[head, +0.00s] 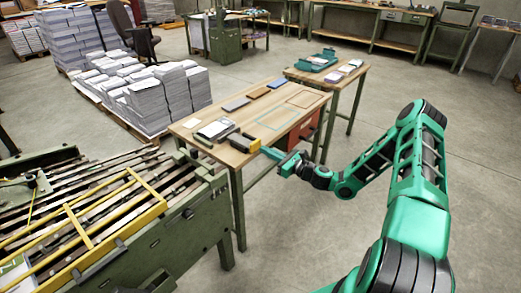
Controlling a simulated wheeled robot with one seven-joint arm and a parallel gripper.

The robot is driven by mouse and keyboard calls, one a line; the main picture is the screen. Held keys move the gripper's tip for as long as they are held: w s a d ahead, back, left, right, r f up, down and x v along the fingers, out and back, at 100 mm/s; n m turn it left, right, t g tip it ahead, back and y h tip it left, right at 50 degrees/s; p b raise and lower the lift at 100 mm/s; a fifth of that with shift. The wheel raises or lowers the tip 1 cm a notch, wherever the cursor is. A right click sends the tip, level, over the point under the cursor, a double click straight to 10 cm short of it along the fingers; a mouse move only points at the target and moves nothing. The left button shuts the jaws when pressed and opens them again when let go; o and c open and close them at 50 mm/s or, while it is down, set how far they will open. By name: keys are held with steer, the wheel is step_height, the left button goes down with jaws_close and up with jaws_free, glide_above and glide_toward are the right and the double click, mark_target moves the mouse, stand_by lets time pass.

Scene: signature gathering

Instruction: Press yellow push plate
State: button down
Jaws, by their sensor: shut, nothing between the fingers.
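A small dark device with a yellow end stands on the wooden table (186,129), near its front edge. The yellow part, which looks like the push plate (254,146), faces my gripper. My gripper (266,151) is at the end of my outstretched green arm. It is shut and empty, with its tip right beside the yellow plate. I cannot tell whether it touches the plate. The device's far side and how far the plate is pushed in are not clear.
A green machine with a yellow frame (83,232) stands at the left. Paper stacks (147,104) are behind. The floor at right is clear.

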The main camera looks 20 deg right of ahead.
steer(key=v, duration=0.9)
stand_by(0.6)
steer(key=shift+a, duration=0.15)
stand_by(0.4)
